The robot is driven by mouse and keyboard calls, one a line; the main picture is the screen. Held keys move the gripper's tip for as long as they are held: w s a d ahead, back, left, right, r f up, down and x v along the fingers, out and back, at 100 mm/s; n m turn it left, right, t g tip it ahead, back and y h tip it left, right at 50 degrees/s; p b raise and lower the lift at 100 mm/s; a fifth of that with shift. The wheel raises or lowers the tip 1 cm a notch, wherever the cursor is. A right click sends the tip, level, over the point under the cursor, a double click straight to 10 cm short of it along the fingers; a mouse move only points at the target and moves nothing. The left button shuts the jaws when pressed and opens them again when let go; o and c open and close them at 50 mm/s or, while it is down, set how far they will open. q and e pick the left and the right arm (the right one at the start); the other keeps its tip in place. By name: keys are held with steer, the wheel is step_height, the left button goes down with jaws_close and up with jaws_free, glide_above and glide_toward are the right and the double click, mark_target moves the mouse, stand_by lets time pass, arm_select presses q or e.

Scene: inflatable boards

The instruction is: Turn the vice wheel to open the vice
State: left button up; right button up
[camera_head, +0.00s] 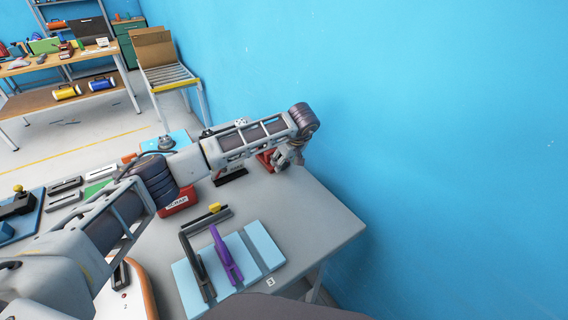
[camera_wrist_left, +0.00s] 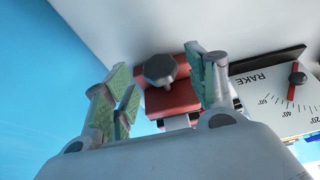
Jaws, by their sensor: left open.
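A red vice (camera_wrist_left: 172,98) with a dark, many-sided wheel (camera_wrist_left: 160,69) shows in the left wrist view. In the head view the red vice (camera_head: 265,161) sits at the far end of the grey bench, mostly hidden behind my left arm and gripper. My left gripper (camera_head: 291,156) points down at it. In the left wrist view my left gripper (camera_wrist_left: 162,82) is open, with green-padded fingers on either side of the wheel. Whether they touch the wheel I cannot tell. My right gripper is not in view.
A white RAKE scale (camera_wrist_left: 270,100) with a red pointer stands right beside the vice. A blue wall (camera_head: 430,130) runs close behind the bench.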

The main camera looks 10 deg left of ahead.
arm_select(q)
steer(key=shift+w+a+f, duration=0.15)
steer(key=shift+w+f, duration=0.05)
steer(key=shift+f, duration=0.45)
steer(key=shift+a+f, duration=0.1)
steer(key=shift+f, duration=0.15)
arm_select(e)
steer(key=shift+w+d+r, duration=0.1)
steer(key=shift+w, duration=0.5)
arm_select(q)
steer(key=c, duration=1)
steer(key=t+h+b, duration=0.1)
steer(key=b, duration=0.2)
steer(key=shift+a+n+t+h, duration=0.2)
steer(key=shift+n+t+h, duration=0.1)
steer(key=shift+t+h, duration=0.1)
steer(key=shift+s+f+t+h+b, duration=0.1)
steer(key=shift+t+h+b, duration=0.35)
steer(key=shift+b, duration=0.65)
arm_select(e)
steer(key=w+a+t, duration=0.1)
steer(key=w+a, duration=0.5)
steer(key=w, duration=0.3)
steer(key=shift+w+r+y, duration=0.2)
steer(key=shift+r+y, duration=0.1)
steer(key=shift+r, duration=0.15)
